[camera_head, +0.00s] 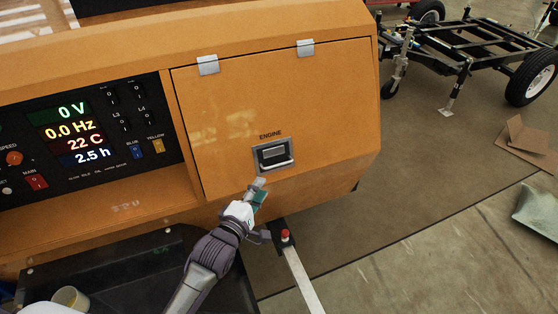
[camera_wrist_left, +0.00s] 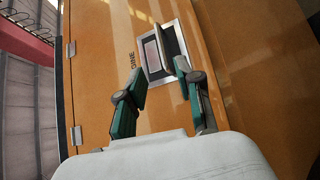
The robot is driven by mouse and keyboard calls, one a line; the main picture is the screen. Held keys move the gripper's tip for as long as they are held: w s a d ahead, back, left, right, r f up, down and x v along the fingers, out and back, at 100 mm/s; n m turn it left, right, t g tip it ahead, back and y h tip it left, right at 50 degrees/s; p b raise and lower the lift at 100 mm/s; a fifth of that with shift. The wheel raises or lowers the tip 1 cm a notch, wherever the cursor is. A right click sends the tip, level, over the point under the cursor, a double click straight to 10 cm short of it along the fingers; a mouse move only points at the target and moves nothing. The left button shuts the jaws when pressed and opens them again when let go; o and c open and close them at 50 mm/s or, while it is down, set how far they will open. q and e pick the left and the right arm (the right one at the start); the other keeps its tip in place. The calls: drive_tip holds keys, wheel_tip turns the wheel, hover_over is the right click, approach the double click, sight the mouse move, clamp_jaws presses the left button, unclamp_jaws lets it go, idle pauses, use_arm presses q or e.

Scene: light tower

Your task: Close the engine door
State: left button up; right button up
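The orange engine door (camera_head: 225,120) is a panel hinged along its top edge by two silver hinges. It looks flush with the orange housing, though I cannot tell whether it is latched. Its latch handle (camera_head: 273,156), in a recessed frame under the word ENGINE, also shows in the left wrist view (camera_wrist_left: 160,52). My left gripper (camera_head: 259,190) is just below the latch in the head view. In the left wrist view its two green fingers (camera_wrist_left: 158,85) are spread apart with nothing between them, pointing at the door near the latch. My right gripper is not in view.
A black control panel (camera_head: 85,133) with lit readouts and switches is left of the door. A red-topped post (camera_head: 285,237) and a pale bar (camera_head: 302,282) stand below the latch. A black wheeled trailer frame (camera_head: 470,50) is at the upper right. The floor right of the housing is mostly clear.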

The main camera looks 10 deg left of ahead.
sight(278, 165)
use_arm(q)
drive_tip(key=x, duration=1.2)
drive_tip(key=shift+f, duration=0.1)
drive_tip(key=shift+s, duration=0.1)
clamp_jaws()
